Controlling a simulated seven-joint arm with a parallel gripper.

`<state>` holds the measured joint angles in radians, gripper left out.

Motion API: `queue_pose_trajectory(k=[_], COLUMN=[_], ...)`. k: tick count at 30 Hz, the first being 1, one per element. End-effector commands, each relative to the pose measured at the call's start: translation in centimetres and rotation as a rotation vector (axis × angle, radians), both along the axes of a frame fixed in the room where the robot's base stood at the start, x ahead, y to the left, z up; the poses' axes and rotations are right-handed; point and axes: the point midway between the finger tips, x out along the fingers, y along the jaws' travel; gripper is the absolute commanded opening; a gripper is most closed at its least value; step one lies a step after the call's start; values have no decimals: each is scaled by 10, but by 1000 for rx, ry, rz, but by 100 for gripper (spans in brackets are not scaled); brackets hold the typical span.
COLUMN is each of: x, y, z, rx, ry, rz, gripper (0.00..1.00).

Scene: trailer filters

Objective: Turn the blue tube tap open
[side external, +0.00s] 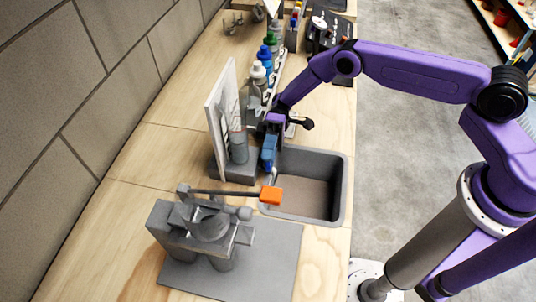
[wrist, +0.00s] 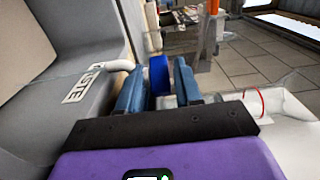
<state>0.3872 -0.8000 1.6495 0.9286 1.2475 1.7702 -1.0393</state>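My gripper (wrist: 158,72) has two blue fingers that stand apart. In the wrist view, a dark blue piece (wrist: 158,74), which looks like the blue tube tap, shows in the gap between them. Slim gaps seem to remain on both sides of it; I cannot tell whether it lies between the fingertips or just beyond them. In the side external view, my gripper (side external: 268,158) points down beside the grey block under the white panel, at the sink's left rim. The tap cannot be told apart from the blue fingers there. A pale tube end (side external: 272,176) shows just below them.
A grey sink (side external: 345,190) lies right of my gripper. An orange-ended lever (side external: 271,195) on a grey metal fixture (side external: 210,225) reaches close in front. A white panel (side external: 217,120) stands at left, with several bottles (side external: 266,58) behind. A "WASTE" label (wrist: 84,84) is on grey housing.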

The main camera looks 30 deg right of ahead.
Motion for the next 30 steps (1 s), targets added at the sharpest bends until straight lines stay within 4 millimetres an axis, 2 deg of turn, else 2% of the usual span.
queue_pose_trajectory(k=[13,24,30], x=[5,39,50], y=[-4,-38,-49], z=[0,0,0], rx=[0,1,1], ry=[-1,-2,-1], rz=[-4,-2,-1], gripper=[48,48,48])
